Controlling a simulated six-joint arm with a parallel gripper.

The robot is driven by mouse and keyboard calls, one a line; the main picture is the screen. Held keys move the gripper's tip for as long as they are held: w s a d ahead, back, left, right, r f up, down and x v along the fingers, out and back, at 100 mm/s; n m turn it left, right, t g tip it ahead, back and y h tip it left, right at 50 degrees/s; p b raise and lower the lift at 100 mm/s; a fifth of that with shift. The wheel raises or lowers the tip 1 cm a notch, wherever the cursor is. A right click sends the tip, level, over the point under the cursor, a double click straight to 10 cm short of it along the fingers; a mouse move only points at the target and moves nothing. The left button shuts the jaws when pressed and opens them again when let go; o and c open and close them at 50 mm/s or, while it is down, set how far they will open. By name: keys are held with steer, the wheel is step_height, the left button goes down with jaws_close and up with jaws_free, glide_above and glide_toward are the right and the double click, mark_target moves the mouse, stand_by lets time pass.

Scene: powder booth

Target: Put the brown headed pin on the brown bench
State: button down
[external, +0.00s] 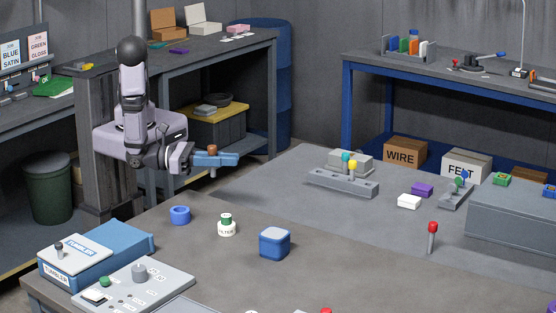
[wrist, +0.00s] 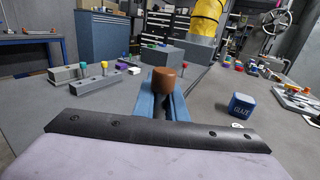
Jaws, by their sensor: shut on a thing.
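My gripper (external: 222,160), with blue fingers, is shut on the brown headed pin (external: 212,149). In the wrist view the brown head (wrist: 164,88) stands up between the fingers (wrist: 163,108). A short bit of the shank shows below the fingers in the external view; the rest is hidden by them. The pin is upright and held in the air at the left, apart from any surface. The brownish bench top (external: 350,275) fills the foreground, which looks like the brown bench. A greyer top (external: 265,185) adjoins it behind.
On the foreground bench are a blue ring (external: 180,215), a green-topped filter jar (external: 227,225), a blue glaze block (external: 275,243) and a tumbler box (external: 125,243). A red-headed pin (external: 432,237), a grey rack with pins (external: 343,182) and small blocks stand farther right. Bare surface lies between them.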

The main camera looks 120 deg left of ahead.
steer(key=d+m+h, duration=0.1)
steer(key=d+t+h, duration=0.1)
steer(key=d, duration=0.1)
steer(key=d+f+m+h, duration=0.1)
steer(key=d, duration=0.1)
steer(key=shift+w+m+t+h, duration=0.15)
steer(key=shift+m+t+h, duration=0.15)
steer(key=shift+h, duration=0.1)
step_height(320, 180, up, 4)
steer(key=m+h+b, duration=0.5)
steer(key=h+b, duration=0.3)
steer(key=b, duration=1)
glide_above(264, 287)
steer(key=shift+t, duration=0.3)
steer(key=shift+a+f+p, duration=0.1)
steer(key=shift+f+p, duration=0.4)
steer(key=shift+f, duration=4.7)
steer(key=shift+f, duration=0.15)
